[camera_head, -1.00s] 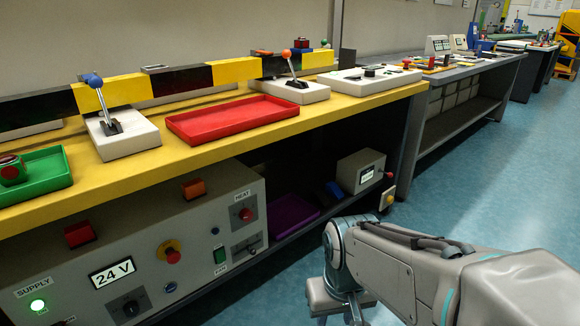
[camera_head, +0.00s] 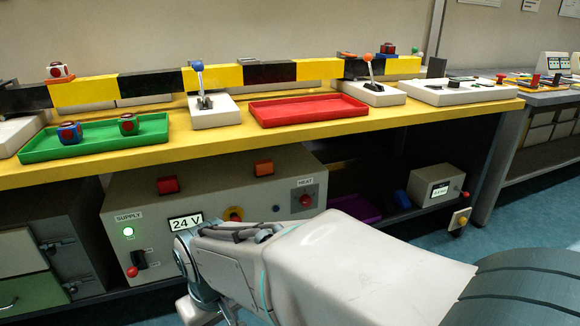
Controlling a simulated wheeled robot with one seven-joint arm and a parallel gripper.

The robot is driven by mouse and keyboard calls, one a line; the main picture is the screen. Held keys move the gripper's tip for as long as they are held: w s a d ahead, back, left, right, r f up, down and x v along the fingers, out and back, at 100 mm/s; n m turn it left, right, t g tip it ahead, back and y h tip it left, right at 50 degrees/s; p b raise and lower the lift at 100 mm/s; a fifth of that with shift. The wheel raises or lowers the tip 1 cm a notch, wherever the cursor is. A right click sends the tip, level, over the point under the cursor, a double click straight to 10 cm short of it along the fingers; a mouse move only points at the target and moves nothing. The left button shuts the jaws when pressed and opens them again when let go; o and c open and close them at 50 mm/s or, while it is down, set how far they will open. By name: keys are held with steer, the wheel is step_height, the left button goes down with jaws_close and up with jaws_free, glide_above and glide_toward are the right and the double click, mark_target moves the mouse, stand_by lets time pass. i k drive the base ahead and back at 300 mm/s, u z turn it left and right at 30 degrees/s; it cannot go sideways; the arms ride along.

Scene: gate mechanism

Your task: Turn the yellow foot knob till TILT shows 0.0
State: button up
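A small yellow and pale square piece (camera_head: 460,219) sits low by the bench's right leg, at the lower right of the grey box. It may be the yellow foot knob, but it is too small to be sure. The grey box (camera_head: 436,186) on the lower shelf has a small display (camera_head: 440,190) and a red knob on its right side. The display's text is too small to read, so I cannot tell whether it is TILT. My arm crosses the lower middle of the view, in front of the bench. My gripper is not visible.
The yellow bench top (camera_head: 345,122) holds a red tray (camera_head: 308,111), a green tray (camera_head: 95,140) with two cubes, and two levers. A striped beam (camera_head: 152,85) runs behind them. Below is a supply panel reading 24 V (camera_head: 186,221). Blue floor (camera_head: 505,235) is clear at right.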

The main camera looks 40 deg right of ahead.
mark_target(463, 221)
steer(key=u, duration=0.3)
steer(key=k, duration=1.9)
steer(key=z, duration=2.05)
steer(key=i, duration=2.45)
steer(key=z, duration=0.8)
steer(key=i, duration=0.45)
steer(key=z, duration=0.35)
